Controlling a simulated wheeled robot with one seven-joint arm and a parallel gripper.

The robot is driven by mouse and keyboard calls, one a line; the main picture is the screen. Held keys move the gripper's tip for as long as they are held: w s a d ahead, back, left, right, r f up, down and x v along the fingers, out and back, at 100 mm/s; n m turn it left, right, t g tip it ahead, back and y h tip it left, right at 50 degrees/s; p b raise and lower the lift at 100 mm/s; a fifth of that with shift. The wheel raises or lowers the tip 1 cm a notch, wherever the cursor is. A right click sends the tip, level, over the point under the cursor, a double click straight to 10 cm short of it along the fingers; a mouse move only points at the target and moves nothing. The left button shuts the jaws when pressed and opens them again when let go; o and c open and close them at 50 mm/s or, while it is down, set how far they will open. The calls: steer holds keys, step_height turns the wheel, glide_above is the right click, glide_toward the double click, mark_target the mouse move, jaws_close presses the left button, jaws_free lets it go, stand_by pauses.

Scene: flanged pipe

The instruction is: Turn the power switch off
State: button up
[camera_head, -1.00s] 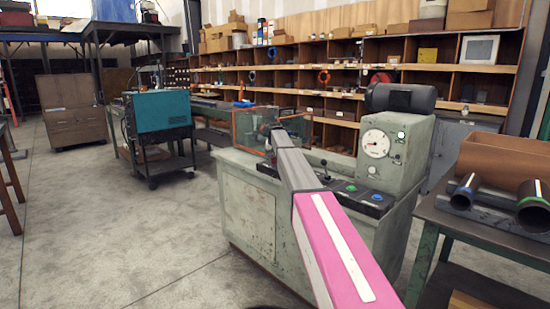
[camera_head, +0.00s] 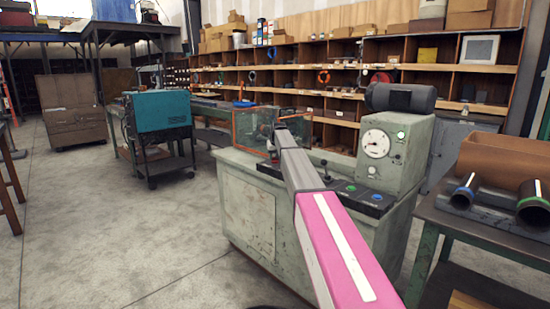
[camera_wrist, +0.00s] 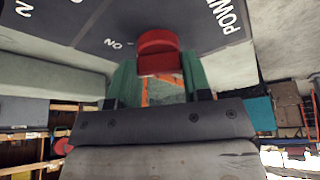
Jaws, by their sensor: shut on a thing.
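The power switch shows in the wrist view as a red knob (camera_wrist: 158,50) on a dark panel (camera_wrist: 75,25). White lettering beside it includes "POWER" and part of "ON". The green fingers of my gripper (camera_wrist: 159,66) are on both sides of the red knob and shut on it. In the head view my grey and pink arm reaches over the pale green machine (camera_head: 250,205). My gripper and the switch are mostly hidden there behind the arm.
The machine has a clear orange-edged guard (camera_head: 250,128), a lever (camera_head: 325,168), green and blue buttons and a dial gauge (camera_head: 376,143). A table with pipes (camera_head: 534,208) stands at the right. A teal cart (camera_head: 160,112) stands at the left. The floor at left is open.

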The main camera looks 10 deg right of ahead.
steer(key=n+y, duration=0.1)
steer(key=n, duration=0.2)
steer(key=n+g+y, duration=0.1)
steer(key=n, duration=0.3)
steer(key=shift+w+d+y, duration=0.1)
steer(key=shift+d+y, duration=0.05)
steer(key=shift+y, duration=0.25)
steer(key=n+g, duration=0.1)
steer(key=n, duration=0.3)
steer(key=shift+y, duration=0.3)
steer(key=shift+n+g+y, duration=0.4)
steer(key=shift+n+g, duration=0.4)
steer(key=shift+n, duration=1.1)
steer(key=o, duration=0.9)
steer(key=v, duration=1.1)
steer(key=shift+w, duration=0.1)
